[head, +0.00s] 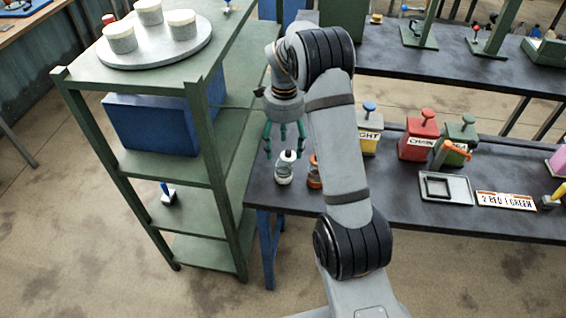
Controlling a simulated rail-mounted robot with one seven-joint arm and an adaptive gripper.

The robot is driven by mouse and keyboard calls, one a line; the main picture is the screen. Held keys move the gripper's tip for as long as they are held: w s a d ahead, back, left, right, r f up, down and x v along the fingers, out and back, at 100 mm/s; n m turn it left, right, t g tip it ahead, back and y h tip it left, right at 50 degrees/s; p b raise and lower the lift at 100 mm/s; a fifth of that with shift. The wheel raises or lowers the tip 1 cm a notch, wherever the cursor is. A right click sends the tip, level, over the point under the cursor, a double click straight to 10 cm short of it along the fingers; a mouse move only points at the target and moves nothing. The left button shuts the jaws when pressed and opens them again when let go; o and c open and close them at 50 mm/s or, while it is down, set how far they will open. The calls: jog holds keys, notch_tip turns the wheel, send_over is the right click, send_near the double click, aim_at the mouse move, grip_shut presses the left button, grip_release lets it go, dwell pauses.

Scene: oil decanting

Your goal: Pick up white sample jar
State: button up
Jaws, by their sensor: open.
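A small jar (284,173) with a white cap and a clear or whitish body stands upright on the dark workbench near its left end. My gripper (285,147) points down over it with its green fingers spread. The fingertips are close to the jar's cap. I cannot tell whether they touch it. The gripper is open and holds nothing that I can see. An orange jar (314,176) stands just right of the white-capped one, partly hidden by my arm.
Yellow, red (419,140) and green canisters stand right on the workbench (400,212), with a grey tray (446,189) and a lettered sign (506,200). A green shelf unit (216,150) stands close on the left, bearing a round plate (154,52) with white pots. My arm crosses the bench.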

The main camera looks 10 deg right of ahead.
aim_at(284, 165)
notch_tip(284, 165, down, 4)
jog(key=shift+r, duration=0.15)
jog(key=shift+s+f+p, duration=0.2)
jog(key=shift+f+p, duration=0.35)
notch_tip(284, 165, down, 4)
jog(key=shift+s+f+p, duration=0.1)
jog(key=shift+f+p, duration=0.15)
jog(key=shift+p, duration=0.5)
jog(key=shift+c, duration=1.3)
jog(key=c, duration=1.1)
jog(key=shift+r, duration=0.1)
